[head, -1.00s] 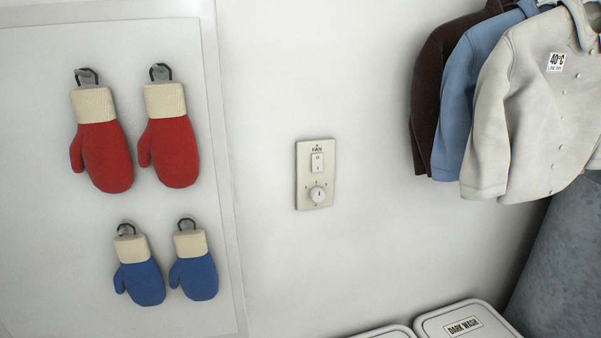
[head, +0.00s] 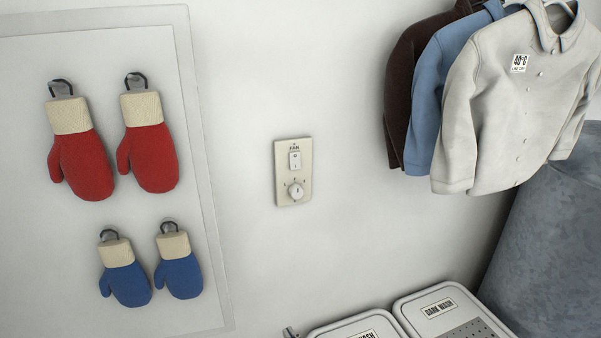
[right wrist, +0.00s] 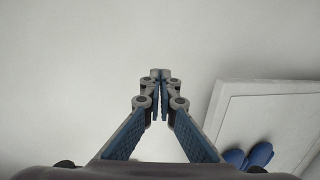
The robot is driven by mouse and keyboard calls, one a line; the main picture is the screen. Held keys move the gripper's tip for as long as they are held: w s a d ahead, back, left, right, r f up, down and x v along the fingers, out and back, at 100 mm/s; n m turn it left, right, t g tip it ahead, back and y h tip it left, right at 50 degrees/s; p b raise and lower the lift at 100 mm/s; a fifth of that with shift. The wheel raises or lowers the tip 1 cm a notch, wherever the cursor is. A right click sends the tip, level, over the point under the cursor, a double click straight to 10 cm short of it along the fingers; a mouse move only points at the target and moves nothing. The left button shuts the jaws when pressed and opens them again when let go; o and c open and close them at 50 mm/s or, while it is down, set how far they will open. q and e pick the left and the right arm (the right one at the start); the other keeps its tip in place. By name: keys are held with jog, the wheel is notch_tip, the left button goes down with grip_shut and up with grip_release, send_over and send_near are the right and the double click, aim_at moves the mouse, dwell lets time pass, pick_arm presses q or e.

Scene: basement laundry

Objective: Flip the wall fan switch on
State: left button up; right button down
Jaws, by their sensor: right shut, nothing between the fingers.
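The fan switch plate (head: 280,172) is a cream plate on the white wall, labelled FAN, near the middle of the head view. It has a small white rocker switch (head: 295,160) above a round knob (head: 296,191). I cannot tell which way the rocker is pressed. Only the tip of my right gripper (head: 290,332) shows, at the bottom edge of the head view, well below the plate. In the right wrist view my right gripper (right wrist: 161,75) is shut and empty in front of bare wall. The plate does not show there. My left gripper is not in view.
Red mittens (head: 82,165) and blue mittens (head: 127,284) hang on a pale board (head: 30,230) at left. Shirts (head: 490,120) hang at upper right. A lidded bin labelled DARK WASH (head: 410,318) and another beside it stand below. The wall around the plate is clear.

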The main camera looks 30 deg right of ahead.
aim_at(296, 163)
jog(key=s+d+r+t+h, duration=0.1)
jog(key=d+r+t, duration=0.1)
jog(key=r, duration=0.9)
jog(key=s+d+r+m+t+h+p, duration=0.1)
jog(key=r+t+h, duration=0.1)
jog(key=r, duration=1)
jog(key=s+d+r+m+t+h, duration=0.1)
jog(key=d+r+t, duration=0.1)
jog(key=r, duration=1)
jog(key=shift+s+d+t+h, duration=0.3)
jog(key=shift+t+h, duration=0.1)
jog(key=shift+t, duration=0.5)
jog(key=shift+w, duration=0.1)
jog(key=p+x, duration=0.2)
jog(key=x, duration=0.2)
jog(key=w+f+p+x, duration=0.1)
jog(key=p+x, duration=0.1)
jog(key=x, duration=0.2)
jog(key=f+p+x, duration=0.1)
jog(key=p+x, duration=0.1)
jog(key=x, duration=0.2)
jog(key=shift+w+d+r, duration=0.1)
jog(key=shift+w+d, duration=0.1)
jog(key=shift+w, duration=0.45)
